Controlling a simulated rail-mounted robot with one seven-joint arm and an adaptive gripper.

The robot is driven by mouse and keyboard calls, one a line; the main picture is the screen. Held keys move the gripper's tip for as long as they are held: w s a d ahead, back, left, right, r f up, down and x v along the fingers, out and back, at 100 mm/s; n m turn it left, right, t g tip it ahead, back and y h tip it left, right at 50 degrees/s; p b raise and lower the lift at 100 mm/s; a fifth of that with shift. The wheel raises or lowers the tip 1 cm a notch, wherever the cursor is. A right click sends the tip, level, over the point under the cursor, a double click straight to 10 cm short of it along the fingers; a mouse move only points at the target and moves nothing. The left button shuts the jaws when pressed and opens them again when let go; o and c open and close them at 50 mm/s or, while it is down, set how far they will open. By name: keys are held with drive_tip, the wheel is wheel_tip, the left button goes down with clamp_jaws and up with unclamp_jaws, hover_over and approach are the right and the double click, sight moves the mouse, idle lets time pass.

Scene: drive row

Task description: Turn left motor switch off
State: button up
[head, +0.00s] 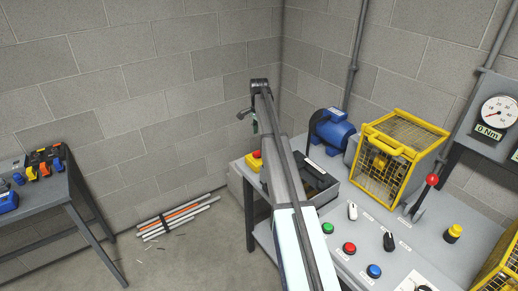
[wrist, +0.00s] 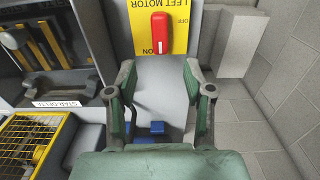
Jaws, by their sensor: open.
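The left motor switch is a red handle (wrist: 160,30) on a yellow plate (wrist: 180,42) marked LEFT MOTOR, OFF and ON, upside down in the wrist view. The handle stands nearly upright in that view, its lower end beside the ON mark and OFF to the right of its upper end. My gripper (wrist: 158,70) is open and empty, its fingers apart below the plate and not touching the handle. In the head view a small red and yellow switch (head: 254,158) sits at the bench's left end, below my arm's end; my fingers are hard to make out there.
A blue motor (head: 332,131) and a yellow mesh cage (head: 390,155) stand along the bench. A red-knobbed lever (head: 425,195) and several buttons are at the right. Floor left of the bench is mostly open.

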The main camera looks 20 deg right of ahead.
sight(259, 151)
wheel_tip(259, 151, down, 10)
drive_tip(key=p, duration=0.2)
drive_tip(key=shift+p, duration=0.3)
clamp_jaws()
